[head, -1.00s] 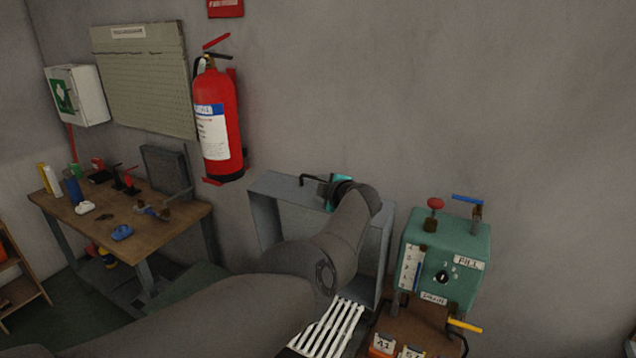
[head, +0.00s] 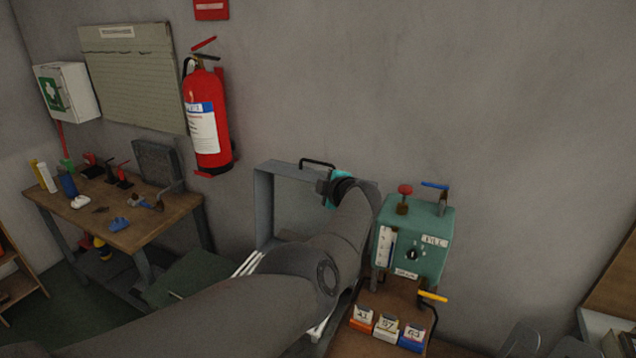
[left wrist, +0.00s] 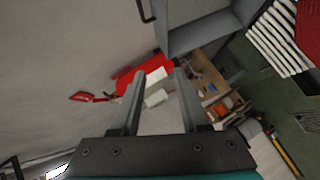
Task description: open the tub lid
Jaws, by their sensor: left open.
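I cannot make out the tub or its lid for certain. The likeliest part is a grey metal box-like frame (head: 272,172), with a black bar handle (head: 317,162) on its top edge. In the left wrist view the frame (left wrist: 195,35) and the handle (left wrist: 146,10) show at the top. My left gripper (head: 323,187) is at the frame's top edge, just below and right of the handle in the head view. In the left wrist view its two fingers (left wrist: 158,74) are apart and empty, with the handle beyond the tips. My left arm hides much of the frame. My right gripper is not seen.
A teal control box (head: 418,240) with levers stands close to the right of my arm, with numbered cards (head: 387,325) below. White slats (head: 248,262) lie behind my forearm. A fire extinguisher (head: 207,125) hangs on the wall above a workbench (head: 150,225) at left.

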